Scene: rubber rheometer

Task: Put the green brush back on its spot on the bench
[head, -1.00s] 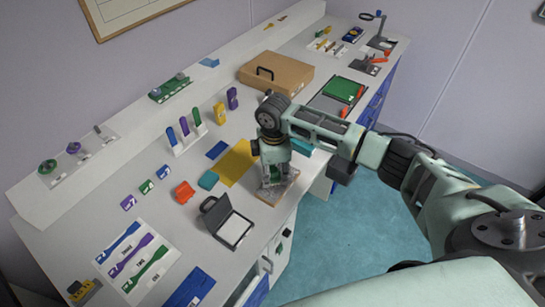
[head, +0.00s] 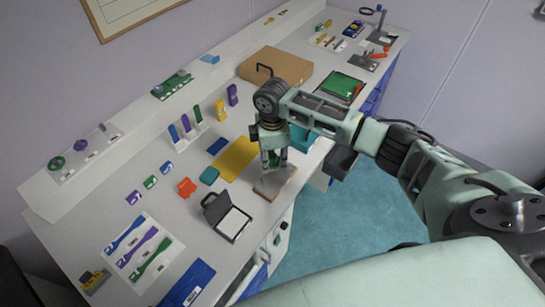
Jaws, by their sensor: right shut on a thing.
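My right gripper (head: 274,167) points down above a small wooden board (head: 283,178) with a pale top, near the front edge of the bench. It is shut on a small green thing that shows between its fingers, which I take to be the green brush (head: 274,159). The fingers hide most of it, so its shape is hard to tell. I cannot tell whether it touches the board. My left gripper is not in view.
An open black case (head: 226,216) stands nearer the front. A brown case (head: 276,67) lies behind. A white rack (head: 187,138) holds upright coloured pieces.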

